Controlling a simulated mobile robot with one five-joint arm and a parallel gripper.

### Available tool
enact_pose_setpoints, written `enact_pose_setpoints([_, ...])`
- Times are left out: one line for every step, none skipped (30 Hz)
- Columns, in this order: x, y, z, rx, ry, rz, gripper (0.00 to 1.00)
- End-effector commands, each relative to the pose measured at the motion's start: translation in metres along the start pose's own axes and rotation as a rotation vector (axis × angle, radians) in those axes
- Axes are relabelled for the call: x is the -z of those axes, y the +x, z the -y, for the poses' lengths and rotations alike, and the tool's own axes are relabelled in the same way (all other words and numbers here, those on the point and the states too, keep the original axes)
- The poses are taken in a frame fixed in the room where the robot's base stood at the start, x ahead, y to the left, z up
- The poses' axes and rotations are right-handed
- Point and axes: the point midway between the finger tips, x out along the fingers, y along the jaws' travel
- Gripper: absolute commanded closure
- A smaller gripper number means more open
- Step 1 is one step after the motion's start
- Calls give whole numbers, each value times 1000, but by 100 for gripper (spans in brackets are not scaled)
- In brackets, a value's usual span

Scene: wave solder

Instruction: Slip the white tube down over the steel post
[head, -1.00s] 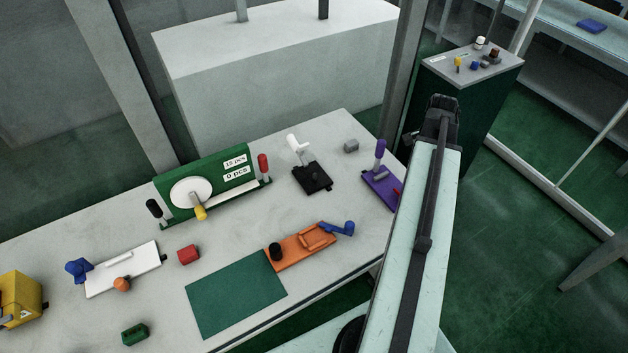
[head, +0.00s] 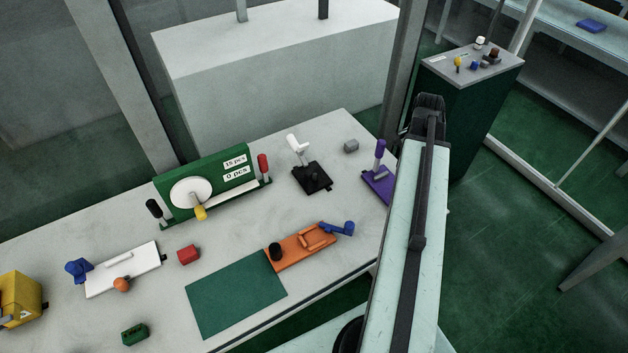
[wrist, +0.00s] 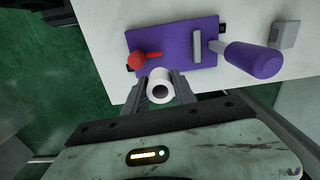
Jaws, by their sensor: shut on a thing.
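The white tube (wrist: 160,88) is between the two fingers of my gripper (wrist: 166,90) in the wrist view, its open end facing the camera. My gripper is shut on it, in front of the near edge of a purple fixture (wrist: 175,47). In the head view my gripper (head: 430,102) is at the far end of my arm, and the tube is hidden there. I cannot make out the steel post for certain. A grey upright piece (wrist: 197,46) stands on the purple plate, beside the purple handle (wrist: 252,60).
A red knob (wrist: 136,59) on the purple plate is close to the tube. A grey block (head: 351,146) and a black fixture (head: 312,178) with a white handle stand on the table nearby. A dark green cabinet (head: 470,110) stands beyond my arm, with small parts on top.

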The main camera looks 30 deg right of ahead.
Motion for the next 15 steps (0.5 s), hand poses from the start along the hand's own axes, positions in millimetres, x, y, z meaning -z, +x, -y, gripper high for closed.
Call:
enact_pose_setpoints([-2, 0, 1, 0, -3, 0, 100])
enact_pose_setpoints([-2, 0, 2, 0, -4, 0, 100])
enact_pose_setpoints([-3, 0, 3, 0, -7, 0, 100])
enact_pose_setpoints([-4, 0, 3, 0, -8, 0, 100])
enact_pose_setpoints([-5, 0, 4, 0, -10, 0, 100])
enact_pose_setpoints([-6, 0, 5, 0, -12, 0, 100])
enact_pose_setpoints([-6, 0, 6, 0, -13, 0, 100])
enact_pose_setpoints([-7, 0, 6, 0, -15, 0, 100])
enact_pose_setpoints([-8, 0, 7, 0, -17, 0, 100])
enact_pose_setpoints([-9, 0, 8, 0, -19, 0, 100])
enact_pose_setpoints([-10, 0, 9, 0, -21, 0, 100])
enact_pose_setpoints([-11, 0, 10, 0, -23, 0, 100])
enact_pose_setpoints([-12, 0, 11, 0, -25, 0, 100])
enact_pose_setpoints([-13, 0, 11, 0, -27, 0, 100])
enact_pose_setpoints([-14, 0, 12, 0, -29, 0, 100])
